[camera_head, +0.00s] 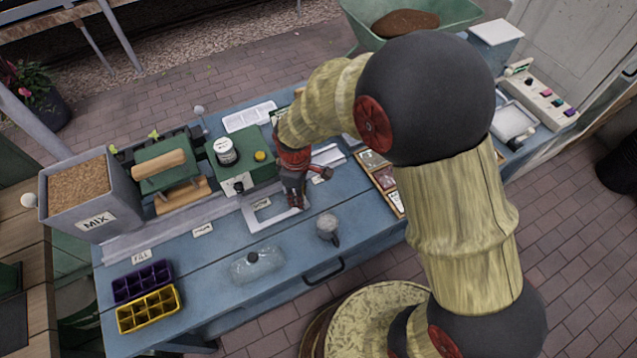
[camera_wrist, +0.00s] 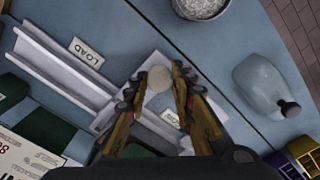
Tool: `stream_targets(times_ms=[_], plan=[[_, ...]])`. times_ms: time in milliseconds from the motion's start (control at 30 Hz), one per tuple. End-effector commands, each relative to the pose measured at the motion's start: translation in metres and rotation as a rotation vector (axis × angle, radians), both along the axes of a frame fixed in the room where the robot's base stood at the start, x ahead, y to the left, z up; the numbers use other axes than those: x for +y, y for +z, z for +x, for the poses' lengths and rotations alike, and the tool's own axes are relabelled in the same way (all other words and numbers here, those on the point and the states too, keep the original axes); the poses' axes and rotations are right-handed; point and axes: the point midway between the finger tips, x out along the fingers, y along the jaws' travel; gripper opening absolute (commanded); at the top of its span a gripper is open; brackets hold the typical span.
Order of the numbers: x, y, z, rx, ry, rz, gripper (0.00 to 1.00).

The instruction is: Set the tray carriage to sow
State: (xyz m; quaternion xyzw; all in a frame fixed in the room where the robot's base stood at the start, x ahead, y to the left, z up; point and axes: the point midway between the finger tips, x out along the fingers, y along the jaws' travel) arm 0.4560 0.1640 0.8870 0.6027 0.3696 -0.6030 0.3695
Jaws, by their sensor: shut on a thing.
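The tray carriage (camera_head: 257,223) is a flat pale frame on the blue bench, in front of the green seeding machine (camera_head: 240,163). It also shows in the wrist view (camera_wrist: 209,105), with a small label (camera_wrist: 172,118) inside its opening that I cannot read. My gripper (camera_head: 296,204) points down at the carriage's right end. In the wrist view my gripper (camera_wrist: 160,84) is shut on a round pale knob (camera_wrist: 159,78) at the carriage. A LOAD label (camera_wrist: 87,53) lies beside the rail (camera_wrist: 60,65), and a FILL label (camera_head: 141,256) is far left along the bench.
A MIX hopper (camera_head: 97,217) stands at the left end. A purple tray (camera_head: 142,281) and a yellow tray (camera_head: 148,309) sit at the front left. A wooden box (camera_head: 379,179) is to the right.

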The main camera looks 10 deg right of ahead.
Motion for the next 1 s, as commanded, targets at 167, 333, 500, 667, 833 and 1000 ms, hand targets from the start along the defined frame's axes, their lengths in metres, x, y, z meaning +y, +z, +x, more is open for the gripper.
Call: stream_targets(times_ms=[167,333,500,667,833,1000], plan=[[0.022,0.001,-0.007,0.001,0.002,0.000,0.00],[0.031,0.000,-0.010,0.000,0.000,0.000,0.00],[0.034,0.000,-0.011,0.000,-0.001,0.000,0.00],[0.034,0.000,-0.011,0.000,-0.001,0.000,0.00],[0.033,0.000,-0.010,0.000,-0.001,0.000,0.30],[0.033,0.000,-0.010,0.000,-0.001,0.000,0.39]])
